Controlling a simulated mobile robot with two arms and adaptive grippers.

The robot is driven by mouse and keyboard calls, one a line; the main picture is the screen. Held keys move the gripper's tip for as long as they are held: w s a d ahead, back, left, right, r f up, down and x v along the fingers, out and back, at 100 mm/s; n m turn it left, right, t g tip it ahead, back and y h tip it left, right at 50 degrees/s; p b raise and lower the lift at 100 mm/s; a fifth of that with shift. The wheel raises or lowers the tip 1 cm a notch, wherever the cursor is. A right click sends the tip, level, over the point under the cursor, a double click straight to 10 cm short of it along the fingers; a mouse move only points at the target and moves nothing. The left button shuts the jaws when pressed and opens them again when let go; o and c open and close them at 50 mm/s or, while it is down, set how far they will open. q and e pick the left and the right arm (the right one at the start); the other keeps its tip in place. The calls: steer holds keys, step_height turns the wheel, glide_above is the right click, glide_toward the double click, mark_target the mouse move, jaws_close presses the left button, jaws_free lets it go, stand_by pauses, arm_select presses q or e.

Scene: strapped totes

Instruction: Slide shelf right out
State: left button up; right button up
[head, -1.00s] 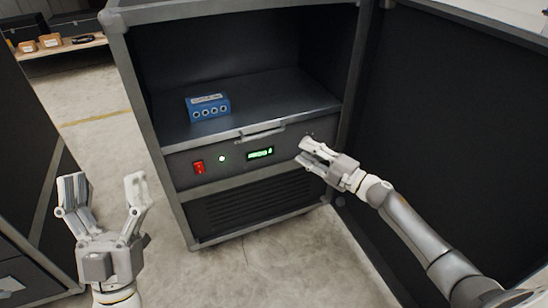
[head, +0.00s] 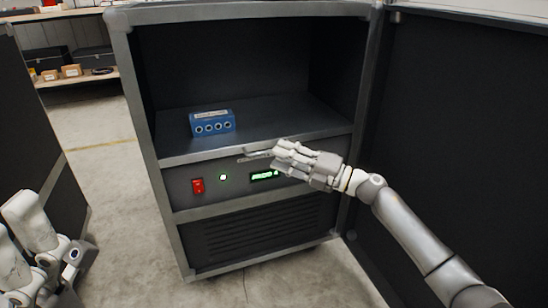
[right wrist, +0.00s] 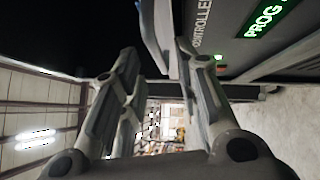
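The shelf (head: 268,118) is a dark plate inside the open cabinet, with a pale front edge and a slim grey handle (head: 256,154). It looks level with the cabinet front. A blue box with several round sockets (head: 212,123) stands on it. My right gripper (head: 280,156) is at the right end of the handle and partly hides it. In the right wrist view its fingers (right wrist: 160,75) are apart, with a grey bar, likely the handle, between them; contact is unclear. My left gripper (head: 52,238) is low at the left, fingers apart and empty, partly cut off.
Below the shelf is a panel with a red switch (head: 198,186), a green light and a green display (head: 263,175). A dark cabinet (head: 40,140) is at the left. The floor (head: 110,170) between is clear.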

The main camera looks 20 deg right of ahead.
steer(key=shift+x, duration=1.55)
jaws_close()
